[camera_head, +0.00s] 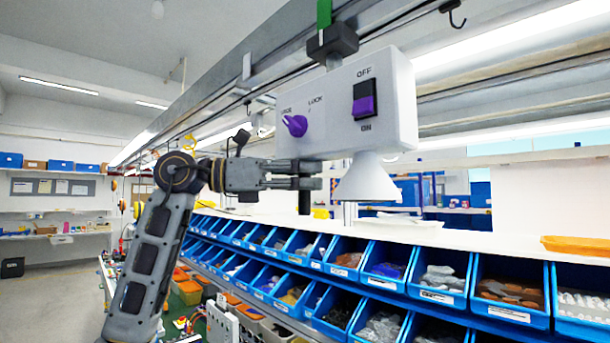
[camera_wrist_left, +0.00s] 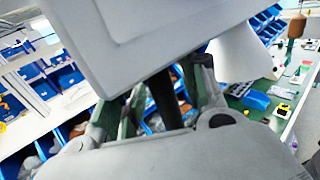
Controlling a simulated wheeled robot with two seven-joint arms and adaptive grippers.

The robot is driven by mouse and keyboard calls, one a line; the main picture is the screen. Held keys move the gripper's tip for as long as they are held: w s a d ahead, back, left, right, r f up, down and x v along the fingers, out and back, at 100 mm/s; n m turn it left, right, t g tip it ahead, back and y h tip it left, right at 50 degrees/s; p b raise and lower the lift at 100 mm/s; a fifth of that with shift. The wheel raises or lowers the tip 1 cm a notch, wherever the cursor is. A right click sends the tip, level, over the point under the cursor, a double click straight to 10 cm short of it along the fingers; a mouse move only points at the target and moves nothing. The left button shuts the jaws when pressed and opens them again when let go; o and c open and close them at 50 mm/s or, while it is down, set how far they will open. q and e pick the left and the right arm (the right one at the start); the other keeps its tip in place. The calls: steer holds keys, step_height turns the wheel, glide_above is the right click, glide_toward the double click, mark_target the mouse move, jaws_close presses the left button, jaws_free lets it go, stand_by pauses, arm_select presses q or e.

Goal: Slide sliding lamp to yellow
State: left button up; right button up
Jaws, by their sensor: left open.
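The sliding lamp is a white box (camera_head: 340,105) with a white cone shade (camera_head: 366,180) below it, hanging by a black slider (camera_head: 332,42) from an overhead rail. A green mark (camera_head: 324,13) stands just above the slider. I cannot make out a yellow mark for certain. My left gripper (camera_head: 318,175) is open under the box, left of the shade. A dark upright rod (camera_head: 304,200) shows below its fingers. In the left wrist view, the dark rod (camera_wrist_left: 164,98) stands between the open fingers, under the box (camera_wrist_left: 150,40). Contact cannot be told. My right gripper is out of view.
The box carries a purple knob (camera_head: 295,125) marked LOCK at one side and a black and purple ON/OFF switch (camera_head: 364,99). Blue parts bins (camera_head: 440,293) line the bench below. An orange tray (camera_head: 577,245) lies on the white shelf. The rail runs away to the left.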

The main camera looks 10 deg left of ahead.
arm_select(q)
jaws_close()
stand_by(0.3)
steer(key=shift+d, duration=0.1)
steer(key=s+d+b, duration=0.2)
steer(key=s+d, duration=0.5)
steer(key=d, duration=0.3)
steer(key=s+d+b, duration=0.2)
steer(key=s+d, duration=0.5)
steer(key=d, duration=0.4)
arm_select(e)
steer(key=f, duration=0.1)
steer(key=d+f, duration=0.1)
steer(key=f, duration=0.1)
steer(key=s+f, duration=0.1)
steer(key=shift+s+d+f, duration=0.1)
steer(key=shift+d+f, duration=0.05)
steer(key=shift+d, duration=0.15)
